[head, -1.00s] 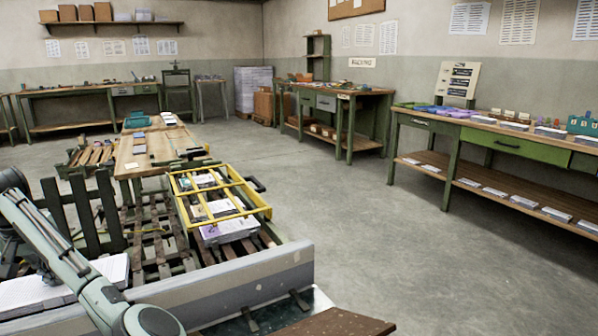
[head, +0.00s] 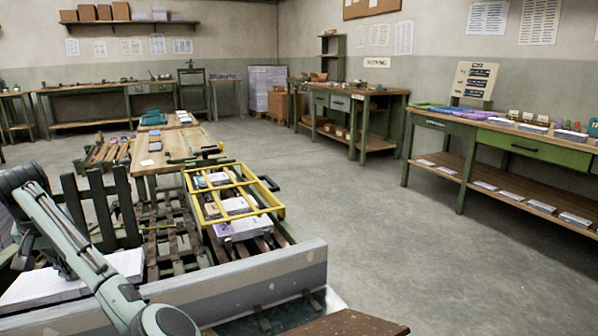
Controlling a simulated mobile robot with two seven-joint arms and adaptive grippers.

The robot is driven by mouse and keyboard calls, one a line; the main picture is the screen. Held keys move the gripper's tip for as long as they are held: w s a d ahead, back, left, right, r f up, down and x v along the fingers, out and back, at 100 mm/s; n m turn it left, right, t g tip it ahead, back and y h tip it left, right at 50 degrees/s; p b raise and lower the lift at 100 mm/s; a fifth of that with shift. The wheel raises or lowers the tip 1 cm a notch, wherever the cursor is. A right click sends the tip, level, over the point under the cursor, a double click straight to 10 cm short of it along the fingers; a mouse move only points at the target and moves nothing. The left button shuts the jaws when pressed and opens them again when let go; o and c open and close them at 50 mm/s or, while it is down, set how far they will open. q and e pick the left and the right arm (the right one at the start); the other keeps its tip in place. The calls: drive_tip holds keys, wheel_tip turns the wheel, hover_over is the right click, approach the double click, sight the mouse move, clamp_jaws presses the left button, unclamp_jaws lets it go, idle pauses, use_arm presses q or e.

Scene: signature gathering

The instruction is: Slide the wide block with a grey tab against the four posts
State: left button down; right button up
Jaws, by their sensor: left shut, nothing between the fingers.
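My left arm comes in from the lower left and bends at the elbow. Its gripper (head: 66,270) seems to be the small dark end over a white slab (head: 75,285); it is shut and empty, its fingers hard to make out. I cannot pick out a wide block with a grey tab or the four posts for certain. A yellow frame (head: 268,209) lies over several pale blocks on the slatted pallet. A white and purple block (head: 243,228) shows at its near end. My right gripper is out of view.
A long grey board (head: 240,277) edges the pallet at the front. Dark upright slats (head: 100,210) stand at its left. A wooden bench (head: 178,146) is behind it. A green bench (head: 545,145) with several items runs along the right. The concrete floor between is clear.

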use_arm(q)
drive_tip(key=shift+w+a+r, duration=0.1)
drive_tip(key=shift+w+r, duration=0.1)
drive_tip(key=shift+r, duration=0.9)
drive_tip(key=shift+w+a+r, duration=0.15)
drive_tip(key=shift+w+r, duration=0.05)
drive_tip(key=shift+r, duration=0.85)
drive_tip(key=shift+w+a+r, duration=0.1)
drive_tip(key=shift+w+r, duration=0.1)
drive_tip(key=shift+r, duration=0.9)
